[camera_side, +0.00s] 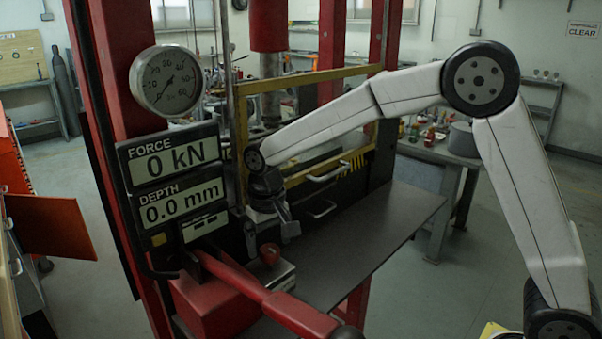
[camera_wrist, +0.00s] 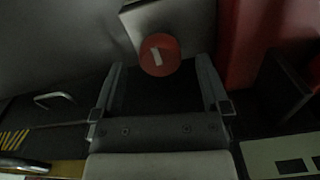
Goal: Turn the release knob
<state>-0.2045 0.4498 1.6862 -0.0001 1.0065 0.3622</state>
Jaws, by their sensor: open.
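The release knob is a small round red knob (camera_side: 270,254) on a light metal block (camera_side: 284,273) beside the red press body. In the wrist view the knob (camera_wrist: 153,62) has a pale mark on its face and sits between the fingertips or just beyond them. My gripper (camera_side: 271,240) points down over the knob with its fingers spread to either side. In the wrist view my gripper (camera_wrist: 160,66) is open and empty. I see no contact between the fingers and the knob. The exact height gap is hard to tell.
A red pump body (camera_side: 215,300) with a long red lever (camera_side: 265,292) lies in front of the knob. The display panel (camera_side: 172,180) reads 0 kN and 0.0 mm, left of my gripper. A yellow-framed guard (camera_side: 310,78) with handles stands behind. The dark table (camera_side: 375,245) to the right is clear.

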